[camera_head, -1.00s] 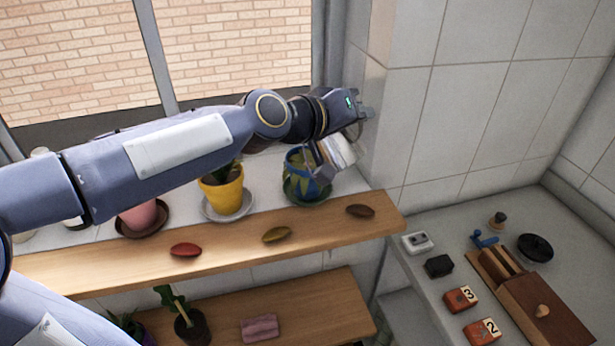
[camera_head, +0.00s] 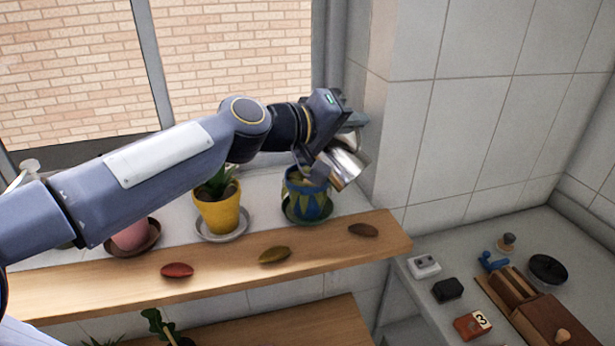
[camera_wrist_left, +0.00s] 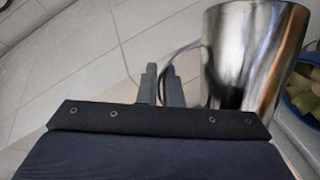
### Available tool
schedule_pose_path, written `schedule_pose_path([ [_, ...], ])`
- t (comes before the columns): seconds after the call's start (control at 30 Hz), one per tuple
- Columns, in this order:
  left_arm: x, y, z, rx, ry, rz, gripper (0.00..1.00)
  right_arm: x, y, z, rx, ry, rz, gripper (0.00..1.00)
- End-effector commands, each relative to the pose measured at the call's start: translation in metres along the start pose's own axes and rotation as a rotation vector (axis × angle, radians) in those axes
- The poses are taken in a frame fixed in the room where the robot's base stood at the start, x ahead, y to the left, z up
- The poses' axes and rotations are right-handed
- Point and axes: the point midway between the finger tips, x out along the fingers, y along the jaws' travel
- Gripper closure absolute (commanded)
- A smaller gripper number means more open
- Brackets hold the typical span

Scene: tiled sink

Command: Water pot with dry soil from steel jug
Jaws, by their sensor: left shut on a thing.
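My left gripper (camera_head: 350,128) is shut on the steel jug (camera_head: 343,168), apparently by its handle. The jug is shiny and tilted, just above and right of the blue-and-green patterned pot (camera_head: 306,204), overlapping its rim in the head view. In the left wrist view the jug (camera_wrist_left: 240,55) stands beside the gripper fingers (camera_wrist_left: 165,85), with a bit of the patterned pot (camera_wrist_left: 304,98) at the right edge. A yellow pot (camera_head: 218,216) with a green plant and a pink pot (camera_head: 131,237) stand to its left. I cannot tell which soil is dry, nor see any water. My right gripper is out of view.
The pots stand on saucers on the sill behind a wooden shelf (camera_head: 215,268). A red (camera_head: 177,270), an olive (camera_head: 275,255) and a brown oval object (camera_head: 363,230) lie on the shelf. A tiled wall corner (camera_head: 385,130) is close right of the jug.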

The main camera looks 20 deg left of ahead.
Motion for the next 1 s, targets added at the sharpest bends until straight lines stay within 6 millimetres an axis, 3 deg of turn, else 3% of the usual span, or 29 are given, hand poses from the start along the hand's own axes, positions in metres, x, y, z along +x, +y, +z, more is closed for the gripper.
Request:
schedule_pose_path([
  [1.0, 0.0017, 0.0018, 0.0014, -0.061, 0.002, 0.026, 1.00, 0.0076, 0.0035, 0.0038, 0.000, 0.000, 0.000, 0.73],
])
